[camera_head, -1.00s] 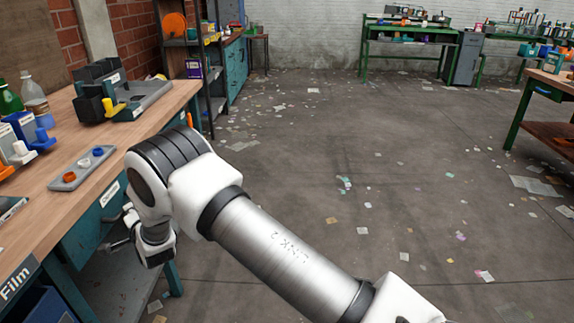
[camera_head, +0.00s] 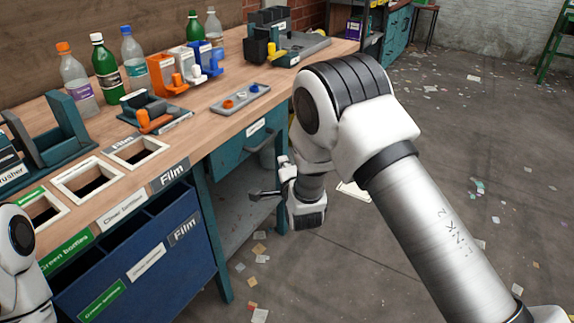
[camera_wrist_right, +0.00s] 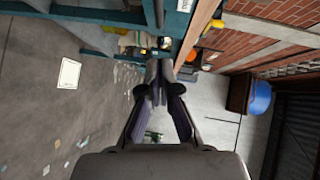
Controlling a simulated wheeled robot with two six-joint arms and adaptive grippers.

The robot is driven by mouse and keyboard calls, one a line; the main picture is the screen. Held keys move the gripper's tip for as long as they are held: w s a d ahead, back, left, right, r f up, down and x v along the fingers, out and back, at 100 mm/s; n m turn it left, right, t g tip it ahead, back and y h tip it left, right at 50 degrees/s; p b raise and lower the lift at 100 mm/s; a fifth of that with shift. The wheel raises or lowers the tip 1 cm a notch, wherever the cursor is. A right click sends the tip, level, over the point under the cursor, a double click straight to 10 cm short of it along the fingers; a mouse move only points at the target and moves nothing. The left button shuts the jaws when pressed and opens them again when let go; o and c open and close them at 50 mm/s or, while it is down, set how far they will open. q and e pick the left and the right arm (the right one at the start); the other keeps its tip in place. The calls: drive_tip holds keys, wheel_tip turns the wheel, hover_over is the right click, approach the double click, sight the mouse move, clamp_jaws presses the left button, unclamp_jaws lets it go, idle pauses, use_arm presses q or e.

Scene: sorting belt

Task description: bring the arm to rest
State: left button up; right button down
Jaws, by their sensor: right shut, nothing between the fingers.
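My right arm reaches in from the lower right of the head view, bent at a white and black joint. Its gripper (camera_head: 264,193) hangs low in front of the workbench (camera_head: 205,108), below the tabletop and clear of it, partly hidden by the wrist. In the right wrist view the fingers (camera_wrist_right: 158,82) are together, with nothing between them. Part of my left arm shows at the lower left edge of the head view; its gripper is out of the picture.
Several bottles (camera_head: 105,66), a grey tray (camera_head: 240,97) and coloured holders (camera_head: 170,73) stand on the bench. Labelled openings (camera_head: 88,178) sit above a blue bin (camera_head: 145,262). The floor (camera_head: 470,140) to the right is open, with scattered scraps.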

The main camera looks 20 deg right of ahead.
drive_tip(key=s+d+f+g, duration=0.3)
drive_tip(key=s+f, duration=0.6)
drive_tip(key=f, duration=0.4)
drive_tip(key=s+f+n+g+y, duration=0.1)
drive_tip(key=s+f+n+g, duration=0.3)
drive_tip(key=s+f, duration=0.55)
drive_tip(key=s+f+n+g, duration=0.4)
drive_tip(key=s+g, duration=0.1)
drive_tip(key=s, duration=1)
drive_tip(key=s+a+n+g+y, duration=0.1)
drive_tip(key=s+n+g, duration=0.3)
drive_tip(key=s+n, duration=0.6)
wheel_tip(320, 180, up, 17)
drive_tip(key=s+p, duration=0.1)
drive_tip(key=p, duration=1.6)
drive_tip(key=shift+r, duration=0.15)
